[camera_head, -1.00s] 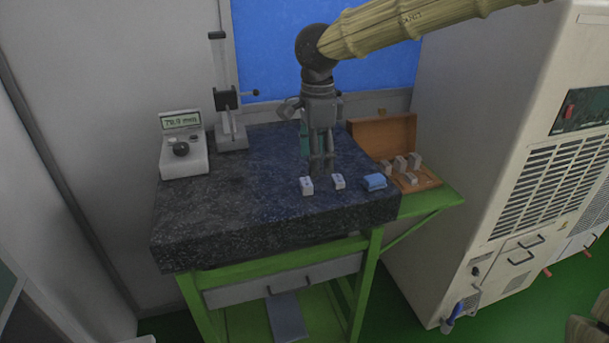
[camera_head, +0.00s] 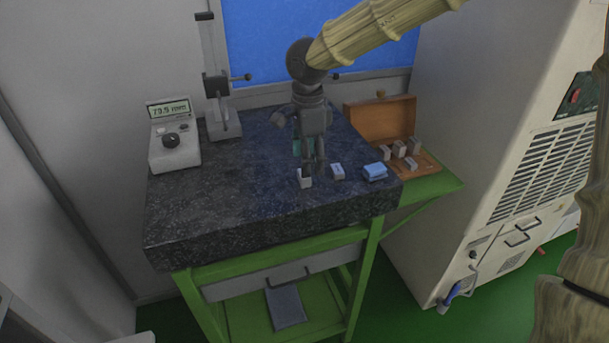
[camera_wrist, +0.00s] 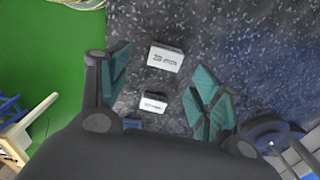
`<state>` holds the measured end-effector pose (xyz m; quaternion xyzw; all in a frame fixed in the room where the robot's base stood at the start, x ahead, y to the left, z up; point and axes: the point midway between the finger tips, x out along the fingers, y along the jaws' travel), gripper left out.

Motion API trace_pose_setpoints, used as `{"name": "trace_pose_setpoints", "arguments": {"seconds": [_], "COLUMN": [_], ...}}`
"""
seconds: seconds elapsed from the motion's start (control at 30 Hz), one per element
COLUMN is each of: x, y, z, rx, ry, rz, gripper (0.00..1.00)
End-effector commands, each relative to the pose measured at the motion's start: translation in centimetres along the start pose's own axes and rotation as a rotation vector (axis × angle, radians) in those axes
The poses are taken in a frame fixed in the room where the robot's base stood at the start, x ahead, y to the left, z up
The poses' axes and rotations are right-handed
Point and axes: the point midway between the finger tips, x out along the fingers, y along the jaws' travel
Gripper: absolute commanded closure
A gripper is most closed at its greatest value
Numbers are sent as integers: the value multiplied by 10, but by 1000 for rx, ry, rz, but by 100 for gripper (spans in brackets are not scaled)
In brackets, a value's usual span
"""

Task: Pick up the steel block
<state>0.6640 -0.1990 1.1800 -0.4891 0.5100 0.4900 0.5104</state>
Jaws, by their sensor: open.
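Two small pale grey metal blocks lie on the dark granite slab: a left block (camera_head: 305,179) and a right block (camera_head: 337,172). In the wrist view the left block (camera_wrist: 166,57), with dark marking on its face, is higher, and the right block (camera_wrist: 154,103) is below it. Which one the task means I cannot tell. My gripper (camera_head: 308,168) points down just above and behind the left block, partly overlapping it in the head view. In the wrist view my gripper (camera_wrist: 160,82) is open, its teal finger pads on either side of the blocks, nothing held.
A blue item (camera_head: 375,172) lies right of the blocks. An open wooden case (camera_head: 383,122) with several blocks stands at the right. A gauge with a display (camera_head: 174,140) and a stand (camera_head: 222,120) occupy the slab's left back. The slab's left front (camera_head: 205,205) is clear.

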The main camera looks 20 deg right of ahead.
Motion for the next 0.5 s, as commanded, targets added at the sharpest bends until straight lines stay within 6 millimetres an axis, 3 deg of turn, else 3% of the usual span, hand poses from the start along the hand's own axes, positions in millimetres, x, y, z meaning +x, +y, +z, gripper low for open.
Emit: {"name": "trace_pose_setpoints", "arguments": {"seconds": [0.3, 0.5], "x": [34, 44], "y": [-6, -6], "z": [2, 2], "rx": [-3, -3], "ry": [2, 0], "rz": [3, 0], "gripper": [36, 36]}}
